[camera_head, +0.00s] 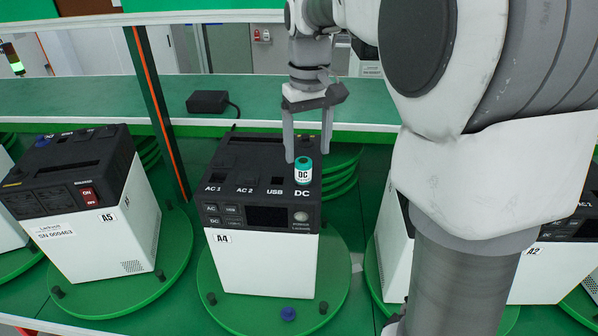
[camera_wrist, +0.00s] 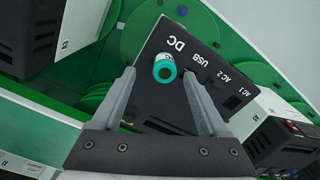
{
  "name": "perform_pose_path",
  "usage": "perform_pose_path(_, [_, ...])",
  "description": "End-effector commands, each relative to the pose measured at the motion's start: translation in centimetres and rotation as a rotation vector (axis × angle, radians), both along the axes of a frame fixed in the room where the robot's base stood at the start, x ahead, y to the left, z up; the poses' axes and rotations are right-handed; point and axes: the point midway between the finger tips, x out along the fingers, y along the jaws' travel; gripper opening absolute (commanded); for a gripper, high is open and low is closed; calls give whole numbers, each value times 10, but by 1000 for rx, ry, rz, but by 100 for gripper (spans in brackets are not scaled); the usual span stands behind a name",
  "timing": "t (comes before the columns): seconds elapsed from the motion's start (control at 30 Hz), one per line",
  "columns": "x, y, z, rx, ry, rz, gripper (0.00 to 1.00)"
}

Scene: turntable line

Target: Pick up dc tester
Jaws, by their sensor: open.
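The DC tester (camera_head: 303,171) is a small white and teal cylinder marked "DC". It stands upright on the black top of the unit labelled A4 (camera_head: 262,265), at the DC position. In the wrist view the tester (camera_wrist: 165,70) shows its teal ring end, ahead of the fingertips and between them, nearer the left finger. My gripper (camera_head: 308,156) is open, with its fingers pointing down beside and around the tester in the head view. In the wrist view the open fingers of my gripper (camera_wrist: 158,72) have nothing between their pads that I can see held. Contact cannot be told.
Unit A5 (camera_head: 100,235) stands left on its green turntable, and unit A2 (camera_head: 545,270) is at the right, partly hidden by my arm. A black adapter (camera_head: 208,101) lies on the green shelf behind. A blue knob (camera_head: 288,314) sits on the front turntable.

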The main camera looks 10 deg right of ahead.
Motion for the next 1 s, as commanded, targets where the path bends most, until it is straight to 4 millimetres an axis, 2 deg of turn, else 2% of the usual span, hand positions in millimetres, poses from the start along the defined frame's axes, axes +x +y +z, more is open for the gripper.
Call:
perform_pose_path(0.17, [0, 1, -11, 0, 1, 1, 77])
perform_pose_path(0.4, [0, 7, -46, -1, 4, -1, 77])
perform_pose_path(0.5, [0, 7, -55, 0, 2, -1, 77])
perform_pose_path(0.77, [1, 7, -58, 0, 0, -1, 77])
perform_pose_path(1.0, [1, 7, -57, 0, 0, 0, 36])
